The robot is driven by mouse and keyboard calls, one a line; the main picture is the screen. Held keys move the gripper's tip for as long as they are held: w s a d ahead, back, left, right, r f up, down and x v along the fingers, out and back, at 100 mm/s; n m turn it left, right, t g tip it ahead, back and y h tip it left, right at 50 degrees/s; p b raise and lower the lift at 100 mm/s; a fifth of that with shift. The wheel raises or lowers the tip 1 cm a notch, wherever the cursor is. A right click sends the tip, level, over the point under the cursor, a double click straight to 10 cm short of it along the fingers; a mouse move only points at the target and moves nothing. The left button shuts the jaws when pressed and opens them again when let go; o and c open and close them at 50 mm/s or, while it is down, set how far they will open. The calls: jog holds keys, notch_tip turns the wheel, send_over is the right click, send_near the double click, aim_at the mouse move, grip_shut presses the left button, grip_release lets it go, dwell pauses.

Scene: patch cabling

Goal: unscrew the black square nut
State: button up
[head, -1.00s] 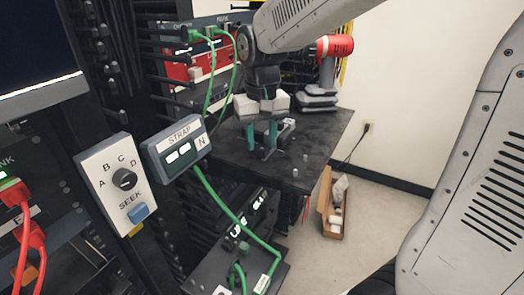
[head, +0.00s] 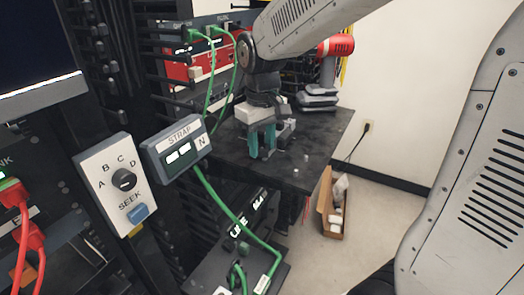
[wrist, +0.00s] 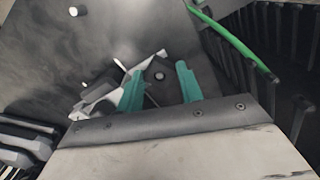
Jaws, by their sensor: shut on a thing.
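The black square nut (wrist: 164,88) shows in the wrist view as a dark block between my teal fingertips, with a small round stud end (wrist: 159,75) on it. My gripper (wrist: 160,70) is shut on it, one finger on each side. In the head view my gripper (head: 262,151) points down at the dark table (head: 318,133), with its fingertips low over the surface. The nut is hidden there behind the fingers. A light metal bracket or clamp (wrist: 104,92) lies right beside the left finger in the wrist view.
Small pegs (head: 295,173) stand on the table near its front edge. A red drill (head: 335,46) and stacked grey pads (head: 317,98) are at the back. Green cables (head: 208,105) hang from the rack at left. A STRAP box (head: 177,150) juts out in front.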

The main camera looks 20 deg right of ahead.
jog(key=shift+r+n, duration=0.1)
jog(key=shift+n, duration=0.2)
jog(key=n, duration=0.4)
jog(key=shift+n, duration=0.4)
jog(key=n, duration=0.5)
